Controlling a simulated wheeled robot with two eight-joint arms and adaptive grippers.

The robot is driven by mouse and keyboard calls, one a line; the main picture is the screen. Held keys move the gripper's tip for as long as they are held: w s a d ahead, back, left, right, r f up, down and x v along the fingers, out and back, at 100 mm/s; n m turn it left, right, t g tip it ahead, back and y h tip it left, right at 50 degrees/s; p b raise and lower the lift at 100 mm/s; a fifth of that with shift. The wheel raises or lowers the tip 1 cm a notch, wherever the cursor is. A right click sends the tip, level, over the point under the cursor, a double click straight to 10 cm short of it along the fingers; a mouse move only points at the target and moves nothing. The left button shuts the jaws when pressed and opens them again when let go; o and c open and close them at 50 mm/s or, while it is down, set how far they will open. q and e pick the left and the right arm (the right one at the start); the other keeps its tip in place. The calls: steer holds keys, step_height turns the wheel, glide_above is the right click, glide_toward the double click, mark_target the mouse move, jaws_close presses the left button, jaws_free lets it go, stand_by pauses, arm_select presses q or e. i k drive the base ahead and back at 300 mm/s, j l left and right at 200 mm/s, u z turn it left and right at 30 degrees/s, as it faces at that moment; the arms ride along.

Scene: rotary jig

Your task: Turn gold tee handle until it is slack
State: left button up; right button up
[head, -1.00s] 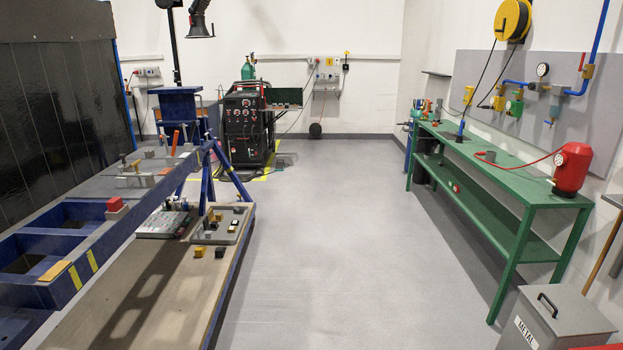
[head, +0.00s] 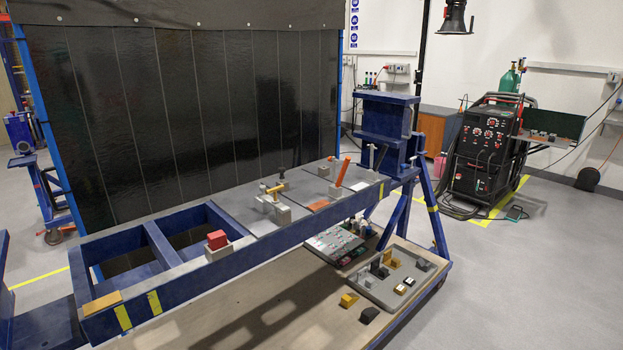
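The gold tee handle (head: 273,189) sits on top of a small grey clamp block (head: 277,212) on the blue rotary jig frame (head: 190,268), near the middle of the picture. It is small at this distance, and I cannot tell whether it is tight or slack. Neither of my grippers is in view.
An orange lever (head: 342,172), a dark knob (head: 282,172) and a red block (head: 217,240) are on the same frame. A tray of small parts (head: 385,290) lies on the lower board. A black welding screen (head: 190,120) stands behind. Open floor (head: 520,290) lies at right.

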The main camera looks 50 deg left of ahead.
mark_target(274, 189)
steer(key=i+u, duration=0.15)
steer(key=i, duration=0.4)
steer(key=i+l+u, duration=0.2)
steer(key=i, duration=0.3)
steer(key=j, duration=0.1)
